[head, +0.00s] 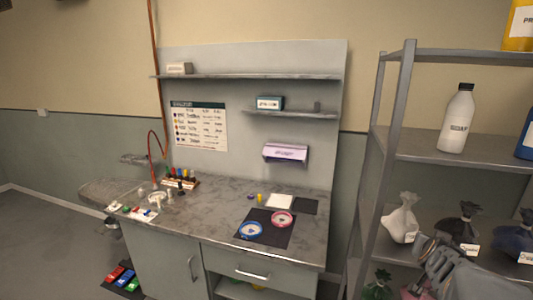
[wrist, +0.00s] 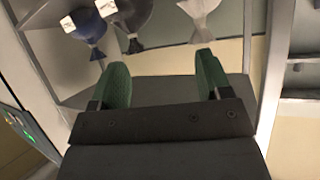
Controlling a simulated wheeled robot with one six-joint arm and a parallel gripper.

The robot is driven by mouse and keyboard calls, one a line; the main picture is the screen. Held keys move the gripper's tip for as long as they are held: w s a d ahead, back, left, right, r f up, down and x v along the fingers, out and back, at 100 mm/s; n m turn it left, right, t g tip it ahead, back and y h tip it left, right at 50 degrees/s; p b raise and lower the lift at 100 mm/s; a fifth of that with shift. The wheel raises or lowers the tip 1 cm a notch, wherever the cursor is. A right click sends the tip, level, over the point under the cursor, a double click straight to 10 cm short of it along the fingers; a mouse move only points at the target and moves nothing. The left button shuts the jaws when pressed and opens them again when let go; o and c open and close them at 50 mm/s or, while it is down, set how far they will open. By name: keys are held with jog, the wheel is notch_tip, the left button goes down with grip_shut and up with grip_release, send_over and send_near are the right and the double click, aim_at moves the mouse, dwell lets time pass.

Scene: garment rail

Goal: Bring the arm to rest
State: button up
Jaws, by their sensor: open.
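My gripper (head: 424,246) is at the lower right of the head view, in front of the metal shelf rack (head: 380,150). In the wrist view its two green-padded fingers (wrist: 161,66) stand wide apart with nothing between them. A white bag (head: 400,222), a dark bag (head: 464,226) and a blue bag (head: 514,240) sit on the rack's shelf by the gripper. The white bag (wrist: 200,12), the dark bag (wrist: 132,14) and the blue bag (wrist: 86,24) also show beyond the fingers in the wrist view, apart from them.
A white bottle (head: 457,120) stands on the rack shelf above. More bags lie lower, partly hidden by my arm. At left is a workbench (head: 215,205) with a black mat (head: 265,238) holding blue and pink rings. Open floor (head: 45,240) lies at far left.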

jog(key=s+a+f+n+g+y, duration=0.1)
jog(key=s+a+f+g+y, duration=0.15)
jog(key=a, duration=0.45)
jog(key=s+a+f+n+g+y, duration=0.1)
jog(key=a+f+y, duration=0.25)
jog(key=a, duration=0.35)
jog(key=s+a+r+n+y, duration=0.1)
jog(key=s+a+n, duration=0.2)
jog(key=a, duration=0.5)
jog(key=s+a+r+n+y, duration=0.1)
jog(key=s+a+n, duration=0.2)
jog(key=a, duration=0.5)
jog(key=shift+s+a+r+n+g, duration=0.2)
jog(key=shift+a+n+g, duration=0.05)
jog(key=shift+n+g, duration=0.25)
